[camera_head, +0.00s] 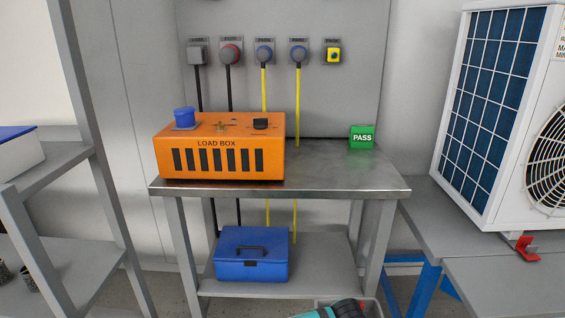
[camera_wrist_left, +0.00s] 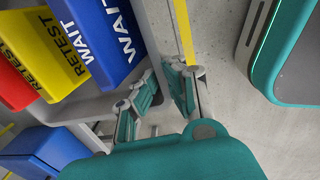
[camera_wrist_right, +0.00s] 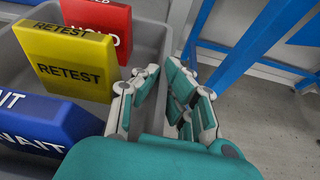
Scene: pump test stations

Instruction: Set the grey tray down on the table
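The grey tray (camera_head: 377,308) shows only partly at the bottom edge of the head view, low in front of the metal table (camera_head: 345,178). In the left wrist view its wall (camera_wrist_left: 156,38) runs between the fingers of my left gripper (camera_wrist_left: 160,92), which is shut on it. In the right wrist view the opposite wall (camera_wrist_right: 158,52) lies between the fingers of my right gripper (camera_wrist_right: 158,98), also shut on it. Floor shows below the tray.
An orange load box (camera_head: 220,146) covers the table's left part. A green PASS block (camera_head: 361,136) stands at the back right. The table's front right is clear. A blue case (camera_head: 252,255) sits on the lower shelf. A white unit (camera_head: 490,110) stands on the right bench.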

